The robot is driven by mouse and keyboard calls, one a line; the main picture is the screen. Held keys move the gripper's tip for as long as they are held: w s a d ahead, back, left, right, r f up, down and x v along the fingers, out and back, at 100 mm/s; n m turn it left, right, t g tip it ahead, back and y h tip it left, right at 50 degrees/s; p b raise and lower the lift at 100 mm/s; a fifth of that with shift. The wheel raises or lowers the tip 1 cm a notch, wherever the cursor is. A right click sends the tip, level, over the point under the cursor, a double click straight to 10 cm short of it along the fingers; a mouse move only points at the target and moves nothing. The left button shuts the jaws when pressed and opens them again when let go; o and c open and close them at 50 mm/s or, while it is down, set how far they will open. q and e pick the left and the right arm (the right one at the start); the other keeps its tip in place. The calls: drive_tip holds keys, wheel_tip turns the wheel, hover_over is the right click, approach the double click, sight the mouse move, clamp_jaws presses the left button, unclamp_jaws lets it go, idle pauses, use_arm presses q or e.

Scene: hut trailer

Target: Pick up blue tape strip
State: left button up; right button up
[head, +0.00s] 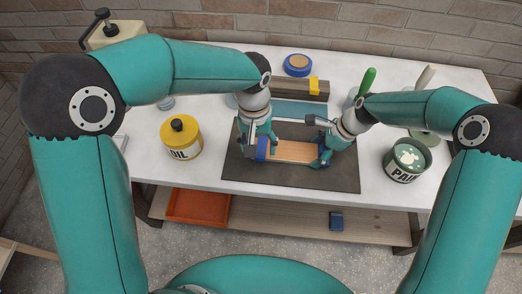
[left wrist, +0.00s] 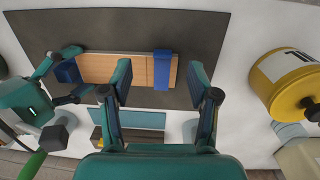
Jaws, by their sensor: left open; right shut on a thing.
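A light wooden board (head: 292,152) lies on the dark mat (head: 225,167). A blue tape strip (head: 261,151) lies across the board near its left end. In the left wrist view the strip (left wrist: 162,72) crosses the board (left wrist: 105,68) near its right end. My left gripper (head: 261,140) is open above that end, and its fingers (left wrist: 160,82) stand on either side of the strip, apart from it. My right gripper (head: 323,153) is shut on the board's other end, where a blue piece (left wrist: 67,72) shows; the fingers partly hide this contact.
A yellow oil can (head: 181,138) stands left of the mat and a paint tin (head: 406,160) right of it. Behind are a timber block with yellow tape (head: 314,86) and a blue tape roll (head: 298,65). The mat's front part is clear.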

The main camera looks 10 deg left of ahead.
use_arm(q)
wheel_tip(320, 180, up, 2)
drive_tip(key=w+r, duration=0.1)
approach(260, 154)
drive_tip(key=s, duration=0.1)
drive_tip(key=s+f, duration=0.1)
drive_tip(key=f, duration=0.1)
drive_tip(key=shift+s+d+t+y, duration=0.3)
drive_tip(key=shift+s+d, duration=0.05)
drive_tip(key=shift+s, duration=0.05)
drive_tip(key=shift+w+f, duration=0.15)
drive_tip(key=shift+f, duration=1.2)
drive_tip(key=shift+w+f, duration=0.2)
drive_tip(key=shift+f, duration=1.15)
drive_tip(key=c, duration=0.9)
